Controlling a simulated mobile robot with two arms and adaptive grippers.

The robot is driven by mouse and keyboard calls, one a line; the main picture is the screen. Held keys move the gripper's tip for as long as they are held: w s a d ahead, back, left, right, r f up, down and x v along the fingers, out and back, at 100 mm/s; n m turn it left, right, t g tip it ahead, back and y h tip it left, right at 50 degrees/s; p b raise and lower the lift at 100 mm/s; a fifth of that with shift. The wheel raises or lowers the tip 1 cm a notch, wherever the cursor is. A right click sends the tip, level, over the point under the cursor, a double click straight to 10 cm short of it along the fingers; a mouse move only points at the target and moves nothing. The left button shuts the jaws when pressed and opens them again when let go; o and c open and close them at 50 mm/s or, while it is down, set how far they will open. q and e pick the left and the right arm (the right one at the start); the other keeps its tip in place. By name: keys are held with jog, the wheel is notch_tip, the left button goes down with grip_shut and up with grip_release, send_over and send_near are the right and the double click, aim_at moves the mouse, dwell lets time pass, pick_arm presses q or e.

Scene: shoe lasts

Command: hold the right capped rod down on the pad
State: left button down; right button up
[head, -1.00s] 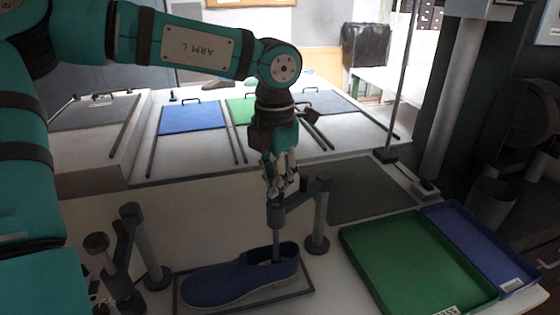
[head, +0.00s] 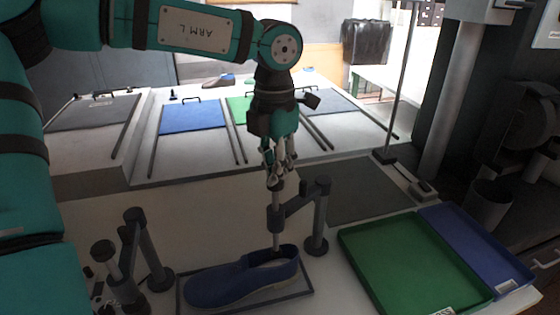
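The right capped rod (head: 276,202) stands upright through the sleeve of a dark stand (head: 317,220). Its cap is at the top, and its lower end reaches the opening of a blue shoe (head: 230,284). The shoe lies on a thin dark rectangular base (head: 304,291); any pad inside the shoe is hidden. My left gripper (head: 278,181) points down at the cap, its fingertips at or just above it. I cannot tell whether the fingers grip the cap. My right gripper is not clearly in view.
A second dark stand with a capped rod (head: 103,250) is at the front left. A green tray (head: 353,263) and a blue tray (head: 522,272) are to the right. A grey mat (head: 365,192) lies behind the stand. Coloured panels, including a blue one (head: 193,118), are behind.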

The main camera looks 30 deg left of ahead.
pick_arm(q)
jog(key=shift+r+p, duration=1.5)
jog(key=shift+r, duration=1.2)
